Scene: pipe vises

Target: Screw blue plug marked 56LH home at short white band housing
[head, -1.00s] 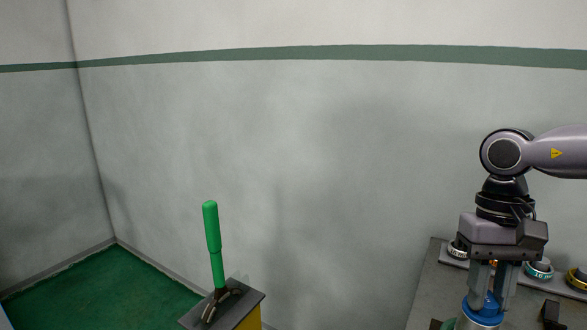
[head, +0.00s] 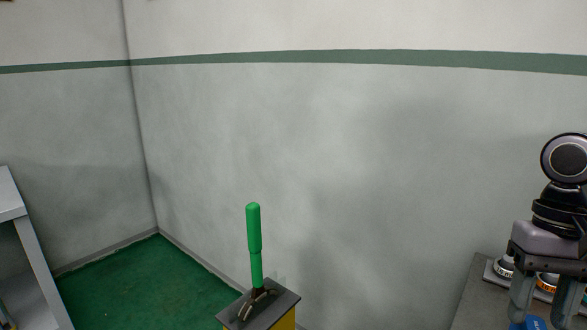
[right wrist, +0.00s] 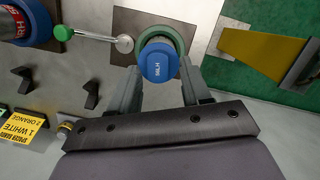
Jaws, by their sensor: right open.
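The blue plug marked 56LH (right wrist: 160,65) sits in a green-rimmed housing (right wrist: 178,40) in the right wrist view, its label upside down. I cannot make out a white band on that housing. My right gripper (right wrist: 160,88) is open, with one finger on either side of the plug's near side; contact is not clear. In the head view my right gripper (head: 542,312) is at the lower right edge, with the blue plug (head: 535,323) partly cut off between and below its fingers. My left gripper is out of view.
A yellow stand with a green-handled lever (head: 254,240) stands left of the bench (head: 474,300). White (head: 503,267) and orange (head: 547,282) banded rings sit behind my right gripper. A green-knobbed bar (right wrist: 95,38) and a spacer sign (right wrist: 22,130) show in the wrist view.

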